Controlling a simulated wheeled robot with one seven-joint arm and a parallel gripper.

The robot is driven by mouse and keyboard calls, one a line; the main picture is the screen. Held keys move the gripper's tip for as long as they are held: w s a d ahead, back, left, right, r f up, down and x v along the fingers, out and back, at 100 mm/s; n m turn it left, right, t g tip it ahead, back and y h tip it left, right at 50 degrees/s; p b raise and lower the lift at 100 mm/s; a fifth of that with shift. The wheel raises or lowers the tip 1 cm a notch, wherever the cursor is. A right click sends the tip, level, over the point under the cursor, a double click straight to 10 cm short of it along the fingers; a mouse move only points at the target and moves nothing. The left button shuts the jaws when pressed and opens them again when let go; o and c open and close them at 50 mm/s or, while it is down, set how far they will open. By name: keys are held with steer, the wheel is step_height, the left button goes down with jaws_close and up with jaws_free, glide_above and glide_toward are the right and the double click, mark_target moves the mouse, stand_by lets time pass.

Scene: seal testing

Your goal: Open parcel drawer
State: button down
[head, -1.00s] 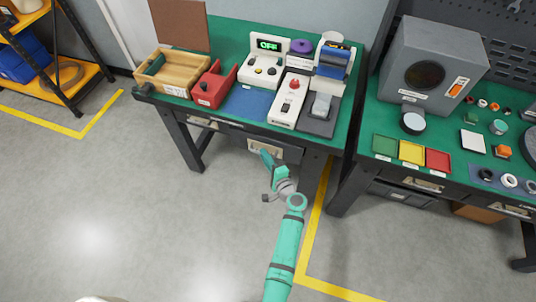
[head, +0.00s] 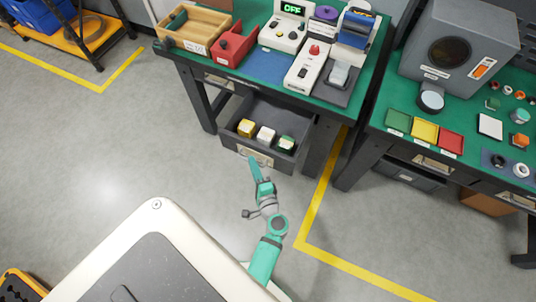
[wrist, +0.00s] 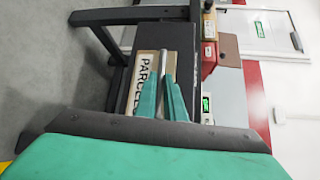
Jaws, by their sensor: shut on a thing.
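The parcel drawer (head: 272,111) is pulled out from under the left workbench in the head view. Three small parcels (head: 265,134) sit inside it, one with a yellow top. A pale label plate (head: 248,154) is on its front; part of the label, reading "PARCEL", shows in the wrist view (wrist: 143,80). My gripper (head: 254,167) is at the drawer front. In the wrist view its green fingers (wrist: 163,92) are shut on a silver handle bar (wrist: 162,68) beside the label. The fingers hide part of the handle and label.
The left workbench (head: 266,66) carries a wooden box, a red holder and several devices. A second bench (head: 397,104) stands at the right with coloured trays. Yellow floor tape (head: 318,213) runs between. Floor (head: 150,140) left of the drawer is clear.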

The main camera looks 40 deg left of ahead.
steer(key=shift+s, duration=0.5)
steer(key=shift+d, duration=0.1)
steer(key=c, duration=1.8)
jaws_free()
steer(key=shift+c, duration=0.2)
steer(key=v, duration=1)
steer(key=shift+s+d, duration=0.2)
steer(key=shift+d, duration=0.1)
